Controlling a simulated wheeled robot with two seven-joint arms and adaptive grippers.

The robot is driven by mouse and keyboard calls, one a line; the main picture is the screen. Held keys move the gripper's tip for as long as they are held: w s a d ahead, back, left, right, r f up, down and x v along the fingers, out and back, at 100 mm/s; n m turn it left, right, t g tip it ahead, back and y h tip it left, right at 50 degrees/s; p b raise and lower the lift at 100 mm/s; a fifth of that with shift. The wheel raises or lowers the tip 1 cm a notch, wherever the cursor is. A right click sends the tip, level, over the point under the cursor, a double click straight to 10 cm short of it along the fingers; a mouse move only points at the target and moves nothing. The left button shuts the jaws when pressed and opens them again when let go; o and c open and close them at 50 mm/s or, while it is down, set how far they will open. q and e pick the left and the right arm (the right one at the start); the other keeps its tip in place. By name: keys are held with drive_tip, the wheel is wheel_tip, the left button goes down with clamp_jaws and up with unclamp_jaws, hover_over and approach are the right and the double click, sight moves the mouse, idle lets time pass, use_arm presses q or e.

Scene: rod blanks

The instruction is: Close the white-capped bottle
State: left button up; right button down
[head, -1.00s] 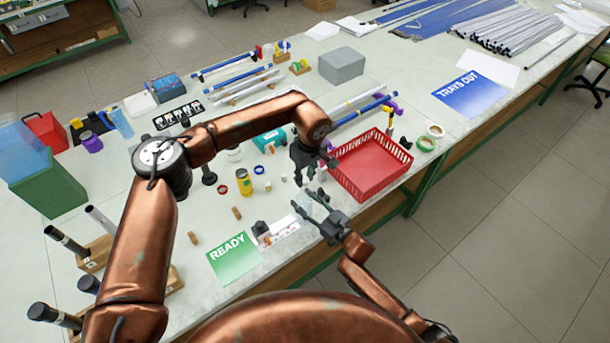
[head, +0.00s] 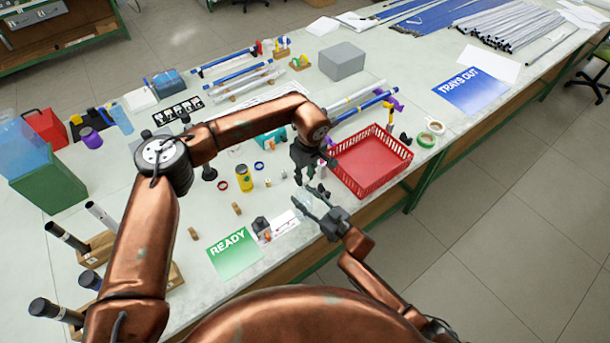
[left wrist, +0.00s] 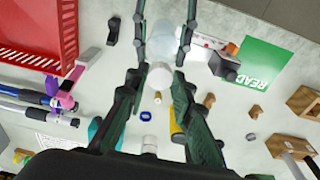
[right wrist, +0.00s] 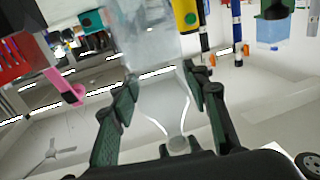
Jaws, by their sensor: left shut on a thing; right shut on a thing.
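The clear bottle (head: 309,203) is between the fingers of my right gripper (head: 312,198), above the table's front part. In the right wrist view its translucent body (right wrist: 150,45) narrows to a neck between the dark fingers (right wrist: 160,92). My left gripper (head: 305,176) is just above and beyond the bottle, pointing down. In the left wrist view it is shut on a white cap (left wrist: 160,75), with fingers (left wrist: 157,80) on either side. The clear bottle (left wrist: 163,40) shows just past the cap there. I cannot tell whether the cap touches the neck.
A red basket (head: 345,180) stands close to the right of the grippers. A yellow bottle (head: 244,180), a red ring (head: 223,185) and a blue ring (head: 259,166) are to the left. The green READY sheet (head: 234,255) lies at the front edge.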

use_arm(q)
drive_tip(key=shift+f, duration=0.55)
idle(0.4)
drive_tip(key=m, duration=0.6)
drive_tip(key=shift+a+m+h, duration=0.15)
drive_tip(key=shift+m+h, duration=0.15)
drive_tip(key=shift+h, duration=0.1)
drive_tip(key=m, duration=0.5)
drive_tip(key=shift+h, duration=0.3)
drive_tip(key=m, duration=0.4)
drive_tip(key=shift+w+a+m, duration=0.1)
drive_tip(key=shift+m, duration=0.2)
drive_tip(key=o, duration=0.7)
